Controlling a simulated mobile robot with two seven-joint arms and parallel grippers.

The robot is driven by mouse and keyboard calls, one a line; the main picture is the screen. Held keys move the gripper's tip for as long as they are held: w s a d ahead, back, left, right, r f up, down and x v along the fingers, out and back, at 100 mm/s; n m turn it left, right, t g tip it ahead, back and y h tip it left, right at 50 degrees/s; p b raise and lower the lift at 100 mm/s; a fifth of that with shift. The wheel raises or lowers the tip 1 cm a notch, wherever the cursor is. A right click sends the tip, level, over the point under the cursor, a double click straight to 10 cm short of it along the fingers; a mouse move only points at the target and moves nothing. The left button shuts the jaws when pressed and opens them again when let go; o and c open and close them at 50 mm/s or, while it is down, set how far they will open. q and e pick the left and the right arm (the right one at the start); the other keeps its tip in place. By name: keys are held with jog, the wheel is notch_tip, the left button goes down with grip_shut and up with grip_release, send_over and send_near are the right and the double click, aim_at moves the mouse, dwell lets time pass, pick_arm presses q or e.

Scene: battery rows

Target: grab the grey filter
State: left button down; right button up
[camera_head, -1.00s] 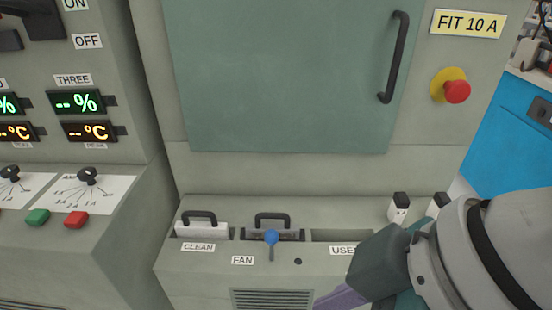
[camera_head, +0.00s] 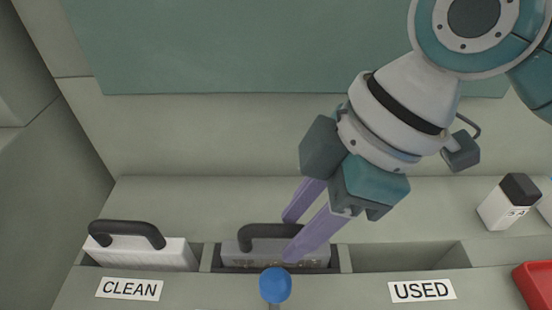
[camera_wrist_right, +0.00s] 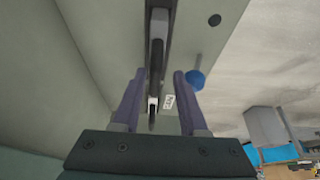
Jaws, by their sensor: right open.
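The grey filter (camera_head: 277,257) sits in the middle slot of the ledge, with a black handle (camera_head: 262,231) on top. My right gripper (camera_head: 291,240) is open, its two purple fingers pointing down at the right part of the handle. In the right wrist view, the black handle (camera_wrist_right: 155,62) runs between the two open fingers (camera_wrist_right: 154,88), nearer the left one. I cannot tell whether a finger touches it. The fingers hide the right end of the handle in the head view. My left gripper is not in view.
A white filter (camera_head: 145,253) with a black handle sits in the left slot, marked CLEAN. The right slot (camera_head: 400,257), marked USED, is empty. A blue knob (camera_head: 275,285) stands in front of the grey filter. A black-topped white block (camera_head: 509,203) is at right.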

aim_at(276, 265)
jog(key=b+x, duration=0.2)
jog(key=x, duration=0.3)
jog(key=shift+w+d+f, duration=0.1)
jog(key=shift+w+f, duration=0.1)
jog(key=shift+c, duration=0.2)
grip_shut()
dwell(1.0)
